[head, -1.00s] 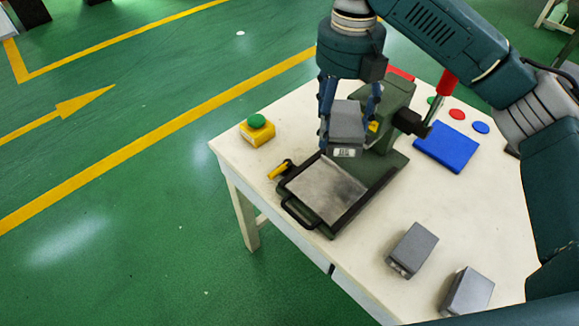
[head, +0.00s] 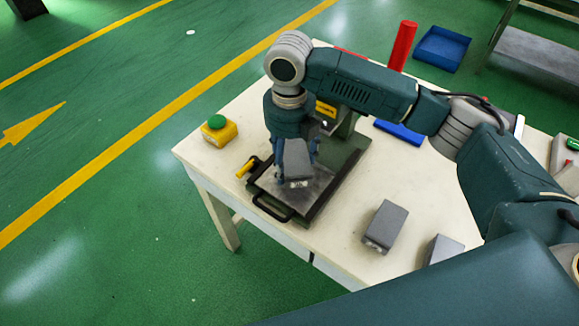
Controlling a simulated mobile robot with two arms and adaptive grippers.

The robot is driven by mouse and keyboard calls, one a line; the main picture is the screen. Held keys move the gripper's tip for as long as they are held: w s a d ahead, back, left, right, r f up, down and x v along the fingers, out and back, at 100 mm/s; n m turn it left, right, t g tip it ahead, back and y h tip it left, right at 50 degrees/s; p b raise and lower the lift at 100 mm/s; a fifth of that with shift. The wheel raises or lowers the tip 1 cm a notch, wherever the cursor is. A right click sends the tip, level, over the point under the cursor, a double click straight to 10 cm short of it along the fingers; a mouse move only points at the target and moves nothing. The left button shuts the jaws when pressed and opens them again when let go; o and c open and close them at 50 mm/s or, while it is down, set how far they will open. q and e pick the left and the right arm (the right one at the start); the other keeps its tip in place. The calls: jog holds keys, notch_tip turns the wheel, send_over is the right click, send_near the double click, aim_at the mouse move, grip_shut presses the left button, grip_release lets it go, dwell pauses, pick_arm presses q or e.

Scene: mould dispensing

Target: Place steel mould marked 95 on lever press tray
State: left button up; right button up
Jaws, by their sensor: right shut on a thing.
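A grey steel mould (head: 297,160) is held by my right gripper (head: 298,165) over the lever press tray (head: 262,184). The gripper is shut on the mould, pointing down. The mould's front label is too small to read. I cannot tell whether the mould touches the tray surface. The tray is a dark-framed plate with a black front handle, at the front of the green press (head: 346,150). My arm hides much of the press. Two other grey moulds, one (head: 385,226) and another (head: 444,250), lie on the table to the right. My left gripper is not in view.
The white table (head: 340,255) has a yellow box with a green button (head: 218,130) at its left corner. A yellow-handled part (head: 246,167) sits beside the tray. A blue plate (head: 400,132), partly hidden, lies behind. A blue bin (head: 442,48) stands farther back.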

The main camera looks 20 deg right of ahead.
jog(key=shift+f, duration=2.05)
jog(key=o, duration=1.7)
jog(key=shift+f, duration=0.15)
notch_tip(320, 180, up, 12)
jog(key=shift+r+b, duration=0.15)
jog(key=shift+b, duration=0.6)
